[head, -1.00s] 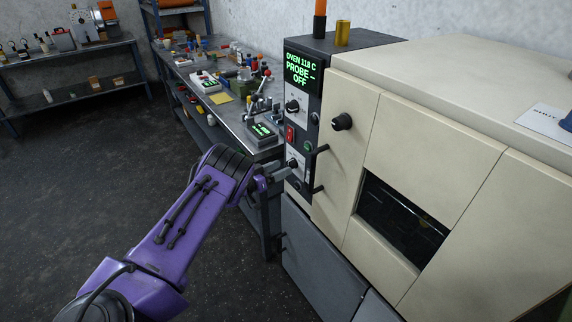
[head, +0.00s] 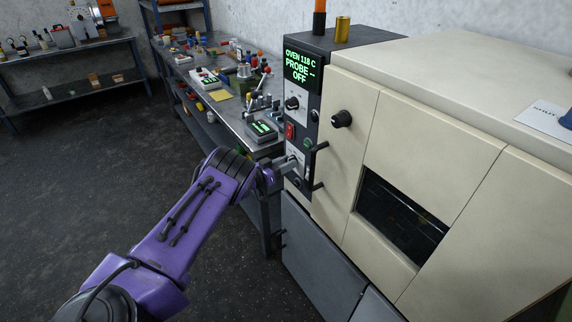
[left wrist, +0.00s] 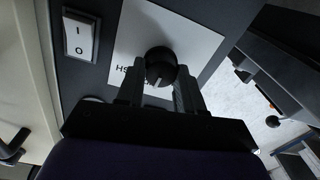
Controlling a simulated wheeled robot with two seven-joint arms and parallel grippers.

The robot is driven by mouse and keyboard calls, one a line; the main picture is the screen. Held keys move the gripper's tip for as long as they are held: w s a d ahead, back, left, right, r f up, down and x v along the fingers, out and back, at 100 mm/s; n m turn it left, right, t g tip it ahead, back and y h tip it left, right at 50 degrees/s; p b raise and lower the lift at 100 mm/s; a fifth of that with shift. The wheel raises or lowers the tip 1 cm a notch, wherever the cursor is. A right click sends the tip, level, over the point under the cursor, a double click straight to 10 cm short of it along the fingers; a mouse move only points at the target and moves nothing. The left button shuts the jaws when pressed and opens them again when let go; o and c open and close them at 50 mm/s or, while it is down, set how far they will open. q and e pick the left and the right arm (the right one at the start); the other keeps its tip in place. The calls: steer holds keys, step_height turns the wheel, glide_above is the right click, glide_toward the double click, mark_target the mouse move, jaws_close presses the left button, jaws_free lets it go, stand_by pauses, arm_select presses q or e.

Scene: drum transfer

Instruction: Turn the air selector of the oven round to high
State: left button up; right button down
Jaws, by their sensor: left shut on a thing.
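The oven (head: 335,85) stands at the right, with a dark control panel on its left front. Its air selector is a round black knob (left wrist: 160,64) on a white label plate (left wrist: 190,38) in the left wrist view. A white pointer mark on the knob faces the lower side of that picture. The label lettering is partly covered. My left gripper (left wrist: 157,85) is shut on the knob, one finger on each side. In the head view my left gripper (head: 285,166) reaches the lower panel and hides much of the knob. My right gripper is not in view.
A rocker switch (left wrist: 80,36) marked I and O sits beside the label plate. Dark door handles (head: 318,168) stick out close to the right of my gripper. A cluttered workbench (head: 235,115) stands behind.

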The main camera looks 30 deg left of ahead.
arm_select(q)
steer(key=m+b, duration=0.6)
steer(key=m, duration=0.3)
steer(key=shift+f, duration=0.1)
steer(key=shift+m, duration=0.4)
stand_by(0.4)
steer(key=o, duration=1)
steer(key=shift+o, duration=0.2)
steer(key=shift+s, duration=0.1)
steer(key=b+v, duration=0.2)
steer(key=v, duration=0.8)
steer(key=shift+s, duration=0.15)
